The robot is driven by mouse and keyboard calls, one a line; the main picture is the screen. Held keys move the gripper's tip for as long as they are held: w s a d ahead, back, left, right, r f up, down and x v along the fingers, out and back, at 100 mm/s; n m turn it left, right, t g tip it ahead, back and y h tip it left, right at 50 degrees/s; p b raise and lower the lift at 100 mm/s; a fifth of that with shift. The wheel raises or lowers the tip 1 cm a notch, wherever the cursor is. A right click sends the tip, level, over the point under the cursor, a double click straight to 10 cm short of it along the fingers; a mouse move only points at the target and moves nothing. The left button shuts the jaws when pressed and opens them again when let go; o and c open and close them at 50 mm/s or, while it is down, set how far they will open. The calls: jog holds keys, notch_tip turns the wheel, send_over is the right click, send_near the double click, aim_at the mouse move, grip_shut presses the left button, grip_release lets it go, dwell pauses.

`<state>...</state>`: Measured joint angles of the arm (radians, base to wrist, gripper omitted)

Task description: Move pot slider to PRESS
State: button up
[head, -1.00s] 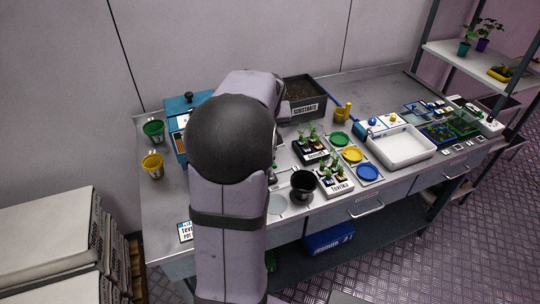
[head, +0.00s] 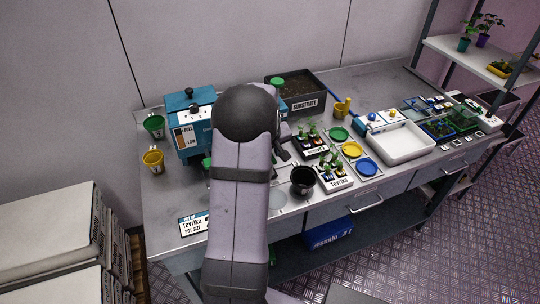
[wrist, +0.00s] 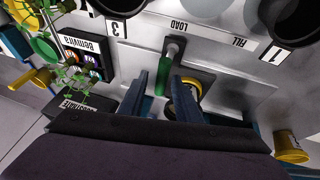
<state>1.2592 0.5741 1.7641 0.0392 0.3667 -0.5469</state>
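In the wrist view, a slider handle with a green grip (wrist: 165,72) stands on a grey plate beside the printed words LOAD and FILL. No PRESS label is readable. My gripper (wrist: 162,80) is open, its two fingers pointing toward the plate. The green grip shows between the fingertips, with gaps on both sides, so it does not look clamped. In the head view my arm hides the slider, and the gripper is mostly hidden too. A blue machine (head: 188,108) with a FULL/LOW gauge stands behind the arm.
A substrate bin (head: 310,105) is behind. A green cup (head: 154,126) and a yellow cup (head: 153,161) are at the left.

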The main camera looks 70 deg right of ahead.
jog(key=shift+p+x, duration=0.45)
jog(key=shift+x, duration=1.35)
grip_shut()
